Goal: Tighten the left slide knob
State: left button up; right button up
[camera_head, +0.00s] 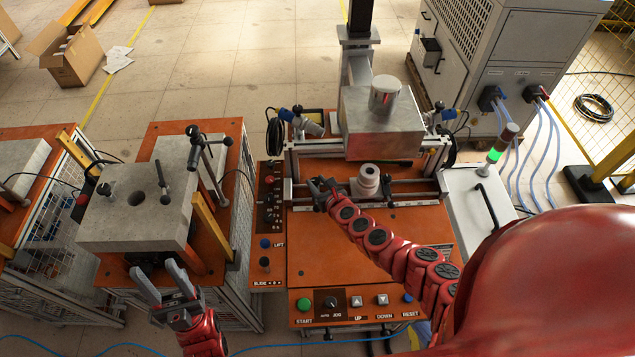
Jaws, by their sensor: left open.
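The orange induction heater (420,222) stands in the middle, with a slide rail (405,200) running across it. My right gripper (321,184) is at the left part of this rail, left of the pale round part with a dark bore (368,177). The left slide knob cannot be made out; the gripper and its arm cover that part of the rail. Whether the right fingers touch or hold anything is too small to tell. My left gripper (153,267) is open and empty, in front of the grey block on the left stand, away from the heater.
The grey block (115,220) with upright handles sits on an orange stand at left. A front panel (370,306) carries START, UP, DOWN and RESET controls. A grey machine head (372,125) overhangs the rail. A white box (470,190) stands at right.

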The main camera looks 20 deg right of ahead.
grip_shut()
jog(key=shift+a+m+h, duration=0.15)
jog(key=shift+m+h, duration=0.15)
jog(key=m+h, duration=0.1)
jog(key=m+h+b, duration=0.1)
jog(key=shift+a+h, duration=0.25)
jog(key=shift+h, duration=0.15)
jog(key=m+h+b, duration=0.1)
jog(key=m+g+h, duration=0.1)
jog(key=m+h, duration=0.1)
jog(key=shift+w+a+f+b, duration=0.15)
jog(key=shift+b, duration=0.25)
jog(key=m+g+h+b, duration=0.2)
jog(key=m+b, duration=0.1)
jog(key=b, duration=0.3)
jog(key=m+g+h+b, duration=0.3)
jog(key=b, duration=0.3)
jog(key=m+g+h+b, duration=0.2)
jog(key=m+g+b, duration=0.1)
jog(key=m+b, duration=0.1)
jog(key=shift+w+a+f+h+b, duration=0.15)
jog(key=shift+w+a+h+b, duration=0.2)
jog(key=shift+b, duration=0.55)
jog(key=shift+w+m+g+h+b, duration=0.1)
jog(key=shift+m+g+h+b, duration=0.25)
jog(key=shift+b, duration=0.55)
jog(key=shift+r+g+b, duration=0.25)
jog(key=shift+r+b, duration=0.1)
jog(key=shift+d+r+m, duration=0.1)
jog(key=shift+m, duration=0.15)
